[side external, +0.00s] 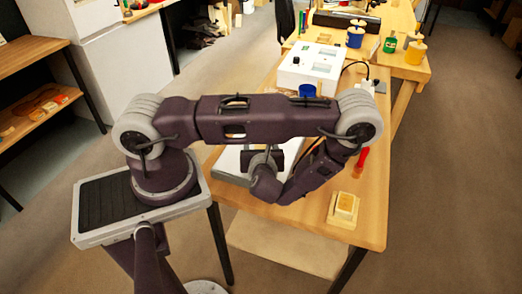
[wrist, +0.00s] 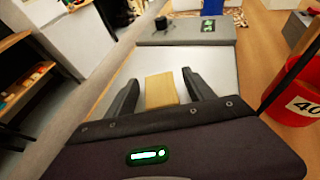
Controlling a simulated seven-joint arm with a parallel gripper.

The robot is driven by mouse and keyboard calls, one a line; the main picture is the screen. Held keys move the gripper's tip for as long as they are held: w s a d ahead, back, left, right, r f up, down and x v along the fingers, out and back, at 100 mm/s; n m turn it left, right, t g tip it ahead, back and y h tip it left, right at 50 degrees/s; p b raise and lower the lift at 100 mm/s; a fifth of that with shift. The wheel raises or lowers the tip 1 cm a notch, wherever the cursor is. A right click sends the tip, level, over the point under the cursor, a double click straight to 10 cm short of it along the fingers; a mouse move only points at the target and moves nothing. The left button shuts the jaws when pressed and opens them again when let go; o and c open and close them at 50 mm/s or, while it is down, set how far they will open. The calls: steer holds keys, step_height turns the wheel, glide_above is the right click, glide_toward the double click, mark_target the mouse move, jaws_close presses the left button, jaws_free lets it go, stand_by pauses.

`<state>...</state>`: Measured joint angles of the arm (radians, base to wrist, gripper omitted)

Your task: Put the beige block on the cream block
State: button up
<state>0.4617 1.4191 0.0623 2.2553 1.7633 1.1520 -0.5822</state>
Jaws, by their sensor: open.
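A beige block (wrist: 161,90) lies on a pale flat plate (wrist: 223,66) in the wrist view. My gripper (wrist: 160,82) is open, with one dark finger on each side of this block and gaps between the fingers and the block. In the side view my arm hides this block and most of the gripper. A cream block (side external: 343,212) sits on the wooden bench near its front right corner in the side view, with a paler, wider base showing under its yellowish top. It is well to the right of my gripper.
A grey panel with a dark knob and small display (wrist: 186,28) stands beyond the plate. A red container marked 40 (wrist: 293,100) is at the right of the wrist view. A white box (side external: 309,67) and blue cup (side external: 307,91) stand farther back. The bench around the cream block is mostly clear.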

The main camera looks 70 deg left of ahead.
jaws_close()
step_height(320, 180, up, 10)
steer(key=shift+r, duration=0.1)
steer(key=w+d+f+m+t+h, duration=0.1)
steer(key=w+d+m+t, duration=0.2)
steer(key=w+d, duration=0.8)
steer(key=r+m+t+h, duration=0.1)
steer(key=t+h, duration=0.1)
glide_above(346, 200)
step_height(346, 200, down, 9)
steer(key=shift+f, duration=0.2)
